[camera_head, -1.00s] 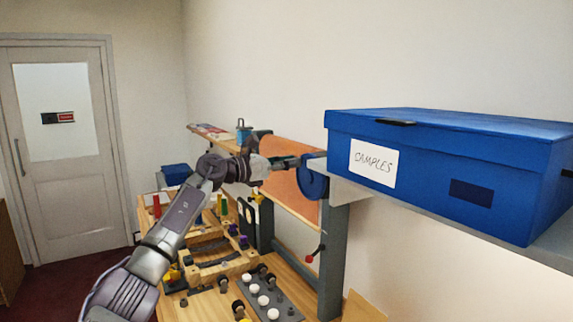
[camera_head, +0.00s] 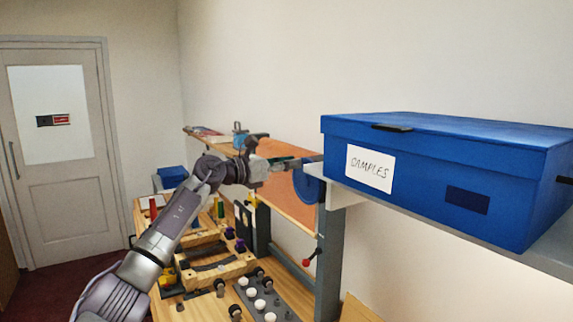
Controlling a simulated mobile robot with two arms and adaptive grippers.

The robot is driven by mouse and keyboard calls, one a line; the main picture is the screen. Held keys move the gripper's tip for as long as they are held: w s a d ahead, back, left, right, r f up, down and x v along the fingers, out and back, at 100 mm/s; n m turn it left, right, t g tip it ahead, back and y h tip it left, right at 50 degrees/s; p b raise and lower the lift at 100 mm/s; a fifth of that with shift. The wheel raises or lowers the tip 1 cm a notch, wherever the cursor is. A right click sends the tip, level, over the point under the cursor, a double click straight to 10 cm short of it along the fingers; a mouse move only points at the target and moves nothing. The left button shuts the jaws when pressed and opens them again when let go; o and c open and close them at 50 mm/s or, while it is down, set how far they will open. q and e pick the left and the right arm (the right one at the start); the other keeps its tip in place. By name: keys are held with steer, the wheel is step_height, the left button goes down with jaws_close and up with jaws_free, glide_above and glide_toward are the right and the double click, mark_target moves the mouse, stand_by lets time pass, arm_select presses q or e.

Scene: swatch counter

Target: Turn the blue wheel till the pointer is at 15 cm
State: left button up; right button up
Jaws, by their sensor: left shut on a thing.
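The blue wheel (camera_head: 308,185) is on the upright grey post of the frame, just left of the big blue box. My left gripper (camera_head: 308,160) reaches it from the left and is shut at the wheel's upper edge. Its fingertips overlap the wheel, and I cannot tell whether they hold the rim or a handle. The pointer and the centimetre scale cannot be made out. My right gripper is not in view.
A blue box (camera_head: 440,165) marked SAMPLES sits on a shelf close to the wheel's right. A red-knobbed lever (camera_head: 307,262) sticks out below the wheel. The wooden bench (camera_head: 200,308) holds blocks, pegs and a grey strip with white knobs (camera_head: 260,304).

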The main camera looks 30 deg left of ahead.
arm_select(q)
steer(key=shift+s+d+r, duration=0.45)
steer(key=shift+s+d, duration=0.05)
steer(key=shift+d, duration=0.25)
stand_by(1.1)
steer(key=o, duration=1.2)
steer(key=shift+s+d+f, duration=0.1)
steer(key=shift+d, duration=0.1)
steer(key=shift+c, duration=0.2)
steer(key=shift+a+f, duration=0.15)
steer(key=shift+s+a+f+b, duration=0.1)
steer(key=shift+s+a+b, duration=0.25)
steer(key=shift+s, duration=0.15)
steer(key=b+v, duration=0.3)
steer(key=v, duration=0.3)
steer(key=shift+s+a, duration=0.15)
steer(key=shift+s, duration=0.15)
